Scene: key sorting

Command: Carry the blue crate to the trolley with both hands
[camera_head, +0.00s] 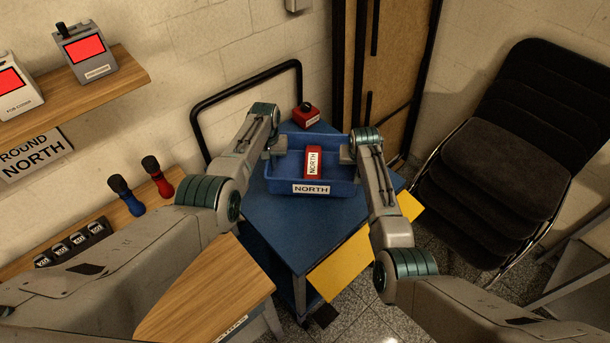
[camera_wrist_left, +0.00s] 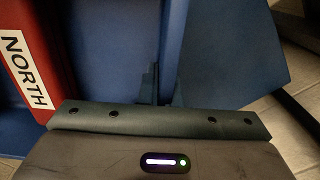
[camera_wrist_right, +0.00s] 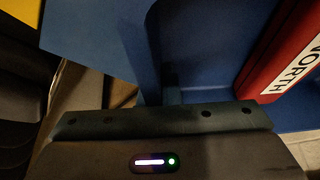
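The blue crate (camera_head: 327,188) with a white NORTH label is over the blue top of the trolley (camera_head: 300,232); I cannot tell whether it rests fully on it. A red block (camera_head: 312,162) labelled NORTH lies in the crate. My left gripper (camera_head: 275,147) is at the crate's left end, and its fingers close on the end wall (camera_wrist_left: 172,40) in the left wrist view. My right gripper (camera_head: 347,152) is at the right end, its fingers on that end wall (camera_wrist_right: 138,55) in the right wrist view. The fingertips are partly hidden by the wall.
A red box with a black knob (camera_head: 306,117) stands behind the crate. The trolley's black handle (camera_head: 245,88) rises at the back left. A wooden table (camera_head: 205,290) is close in front; stacked chairs (camera_head: 510,150) stand right.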

